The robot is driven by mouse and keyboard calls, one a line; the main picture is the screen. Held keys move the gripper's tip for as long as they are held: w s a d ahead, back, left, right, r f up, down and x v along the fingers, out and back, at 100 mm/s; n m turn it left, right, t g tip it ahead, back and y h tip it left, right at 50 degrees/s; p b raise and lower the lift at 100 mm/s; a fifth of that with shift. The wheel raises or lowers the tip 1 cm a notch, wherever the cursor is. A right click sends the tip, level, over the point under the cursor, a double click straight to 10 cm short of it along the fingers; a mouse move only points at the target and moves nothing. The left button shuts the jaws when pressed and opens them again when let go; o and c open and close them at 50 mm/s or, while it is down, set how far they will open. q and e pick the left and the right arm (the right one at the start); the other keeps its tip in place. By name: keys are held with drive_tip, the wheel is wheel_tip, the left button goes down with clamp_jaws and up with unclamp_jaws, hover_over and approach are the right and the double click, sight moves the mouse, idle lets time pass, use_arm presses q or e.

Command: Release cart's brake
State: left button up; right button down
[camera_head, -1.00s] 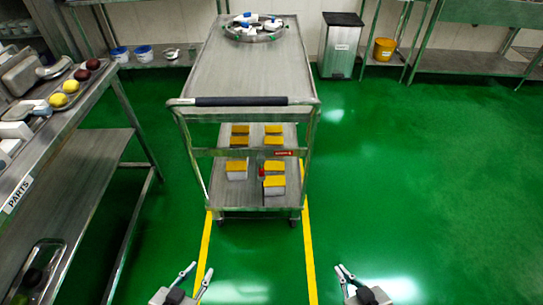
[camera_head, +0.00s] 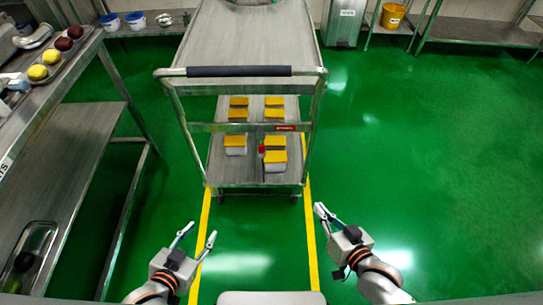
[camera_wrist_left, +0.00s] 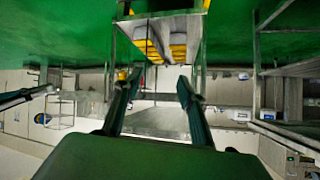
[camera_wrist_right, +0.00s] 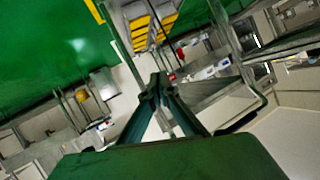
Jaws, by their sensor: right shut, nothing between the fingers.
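The steel cart (camera_head: 237,127) stands in front of me, with a black-sleeved handle (camera_head: 238,71) across its near top edge. A small red part (camera_head: 262,150) shows by the boxes low on the cart. A red mark (camera_head: 285,128) is on the cart's crossbar. I cannot tell which part is the brake. My left gripper (camera_head: 201,231) is open and empty, below and in front of the cart's left side. My right gripper (camera_head: 320,208) is shut and empty, just in front of the cart's right side. Neither touches the cart. The wheels are mostly hidden.
Several yellow-topped boxes (camera_head: 275,156) sit on the cart's lower shelf. Yellow floor lines (camera_head: 309,221) run along both sides of the cart. A steel parts table (camera_head: 75,140) stands at the left. A bin (camera_head: 343,25) is at the back wall. The green floor at right is clear.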

sight(261, 143)
use_arm(q)
wheel_tip(261, 143, down, 8)
drive_tip(key=b, duration=1)
drive_tip(key=shift+s+d+r+b, duration=0.15)
drive_tip(key=shift+s+r+b, duration=0.05)
drive_tip(key=shift+s+b, duration=0.15)
use_arm(e)
drive_tip(key=w+a+f+m+t+y, duration=0.1)
drive_tip(key=w+a+f+m+y, duration=0.1)
drive_tip(key=w+m, duration=0.4)
drive_tip(key=w+a+f+m+t+y, duration=0.1)
drive_tip(key=w+f+m, duration=0.3)
drive_tip(key=w, duration=0.6)
drive_tip(key=shift+w+a+m+y, duration=0.2)
drive_tip(key=shift+a+m+y, duration=0.65)
drive_tip(key=shift+m, duration=0.35)
use_arm(q)
drive_tip(key=shift+g, duration=0.3)
use_arm(e)
drive_tip(key=shift+w+a, duration=0.1)
